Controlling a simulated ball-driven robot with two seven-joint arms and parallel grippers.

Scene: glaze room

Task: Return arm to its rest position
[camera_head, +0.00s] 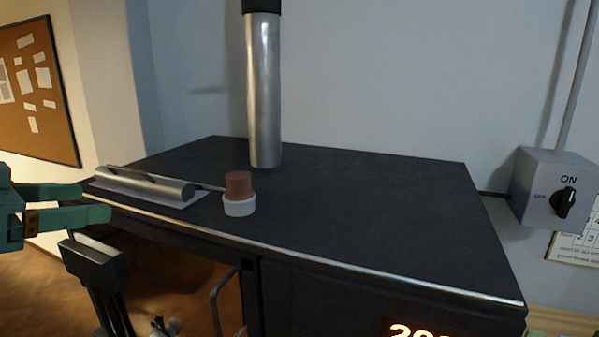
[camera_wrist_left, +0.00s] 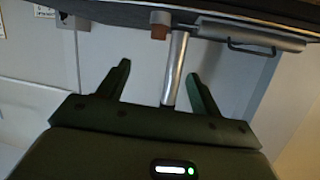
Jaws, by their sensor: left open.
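My left gripper (camera_head: 80,203) is at the left edge of the head view, beside the front left of the dark bench. Its two green fingers are apart with nothing between them. In the left wrist view my left gripper (camera_wrist_left: 158,85) also shows open and empty, with the bench behind it. My right gripper is in neither view.
The dark-topped bench (camera_head: 370,215) carries a brown cylinder on a white base (camera_head: 240,203), a metal cylinder on a pale plate (camera_head: 150,187) and an upright metal pipe (camera_head: 264,95). A switch box (camera_head: 548,185) is on the right wall. The bench's right half is clear.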

